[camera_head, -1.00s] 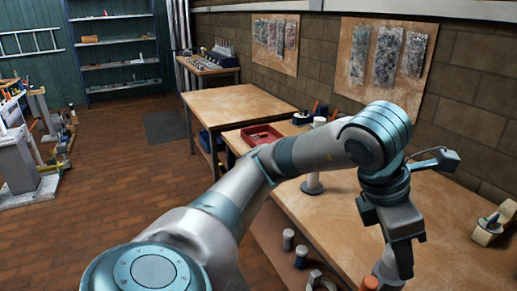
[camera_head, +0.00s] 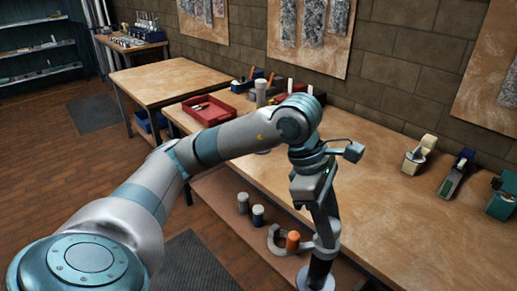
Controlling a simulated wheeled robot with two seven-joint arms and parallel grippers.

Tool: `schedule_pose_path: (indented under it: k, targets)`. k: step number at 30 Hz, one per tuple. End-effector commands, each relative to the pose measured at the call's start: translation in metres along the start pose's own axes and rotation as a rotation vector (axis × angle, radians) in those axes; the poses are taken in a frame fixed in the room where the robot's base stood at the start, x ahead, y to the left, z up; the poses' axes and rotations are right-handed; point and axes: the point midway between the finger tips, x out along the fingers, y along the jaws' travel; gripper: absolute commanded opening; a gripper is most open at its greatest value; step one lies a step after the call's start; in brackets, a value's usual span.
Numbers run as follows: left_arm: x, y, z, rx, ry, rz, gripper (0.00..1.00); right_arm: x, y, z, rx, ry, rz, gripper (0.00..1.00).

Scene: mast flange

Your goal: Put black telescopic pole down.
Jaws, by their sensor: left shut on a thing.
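My left arm comes in from the lower left, and its gripper (camera_head: 322,208) points down over the near edge of the workbench. It is shut on the black telescopic pole (camera_head: 319,270), which hangs roughly upright below it. The pole has a black section, a pale collar above it and a pale end at the bottom of the picture. The fingertips are partly hidden, so the exact grip is unclear. My right gripper is not in view.
The wooden workbench (camera_head: 400,210) has a wide clear top. A red tray (camera_head: 208,110) stands at its far end and several tools along the wall. On the lower shelf are small jars (camera_head: 258,215), an orange-topped item (camera_head: 293,241) and a grey C-shaped part (camera_head: 276,240).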

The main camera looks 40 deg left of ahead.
Motion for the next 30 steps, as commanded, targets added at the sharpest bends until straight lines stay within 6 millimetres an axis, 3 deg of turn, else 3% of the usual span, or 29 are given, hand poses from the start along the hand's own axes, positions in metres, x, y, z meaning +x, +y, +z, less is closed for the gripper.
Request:
schedule_pose_path:
  k: [17, 30]
  targets:
    - [0.080, -0.001, -0.028, 0.658, 0.000, -0.277, 0.00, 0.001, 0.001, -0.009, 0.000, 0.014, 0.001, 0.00]
    - [0.153, -0.017, -0.066, 1.235, 0.001, -0.517, 0.00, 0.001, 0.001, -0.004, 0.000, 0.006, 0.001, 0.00]
